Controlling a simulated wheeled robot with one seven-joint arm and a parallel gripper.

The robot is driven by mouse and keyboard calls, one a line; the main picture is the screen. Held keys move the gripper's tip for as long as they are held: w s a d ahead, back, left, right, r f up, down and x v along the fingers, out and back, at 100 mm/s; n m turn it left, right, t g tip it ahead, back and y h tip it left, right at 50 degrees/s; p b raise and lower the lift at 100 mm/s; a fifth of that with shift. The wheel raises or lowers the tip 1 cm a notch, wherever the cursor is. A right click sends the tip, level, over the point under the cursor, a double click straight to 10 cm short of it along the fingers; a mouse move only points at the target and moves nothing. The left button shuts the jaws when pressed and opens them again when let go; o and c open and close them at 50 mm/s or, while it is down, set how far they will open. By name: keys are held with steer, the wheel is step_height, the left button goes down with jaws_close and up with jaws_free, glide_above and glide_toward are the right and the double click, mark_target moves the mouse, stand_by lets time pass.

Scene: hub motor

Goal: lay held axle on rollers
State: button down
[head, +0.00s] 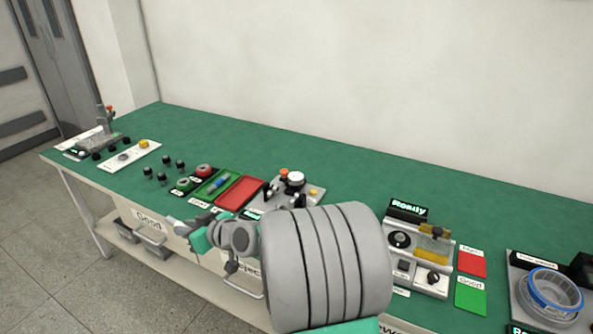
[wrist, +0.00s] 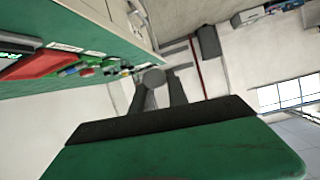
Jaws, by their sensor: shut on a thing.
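My gripper (wrist: 160,95) shows in the wrist view, its two grey fingers closed on the axle (wrist: 153,77), seen as a small round grey end between the fingertips. In the head view my gripper (head: 184,227) is in front of the bench's front edge, left of my large grey arm link; the axle is too small to make out there. A grey fixture (head: 292,187) with a white round dial and an orange-red knob stands on the bench behind my arm. I cannot make out rollers clearly on any fixture.
The green bench (head: 330,160) has clear room along its back. A green tray (head: 207,192) with small parts and a red tray (head: 240,193) lie near the front edge. A "Ready" station (head: 430,262) stands right of my arm, with a blue-ringed part (head: 555,286) further right.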

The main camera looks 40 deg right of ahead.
steer(key=w+d+r+n+h+p, duration=0.1)
steer(key=w+d+r+p, duration=0.15)
steer(key=d, duration=0.75)
steer(key=w+d+r+n+p, duration=0.1)
steer(key=w+d+n+p, duration=0.2)
steer(key=d, duration=0.8)
steer(key=s+d+f+n+t+p, duration=0.1)
steer(key=s+d+f+p, duration=0.15)
steer(key=d, duration=0.45)
steer(key=s+d+f+n+p, duration=0.1)
steer(key=d+f+p, duration=0.15)
steer(key=d, duration=0.55)
steer(key=shift+h, duration=0.4)
steer(key=shift+s+a+f+b, duration=0.15)
steer(key=shift+f+b, duration=1.45)
steer(key=shift+f, duration=0.95)
steer(key=shift+s+r+b, duration=0.1)
steer(key=shift+s+b, duration=0.05)
steer(key=shift+b, duration=0.4)
steer(key=shift+b, duration=1.3)
steer(key=shift+f+b, duration=0.55)
steer(key=shift+b, duration=0.2)
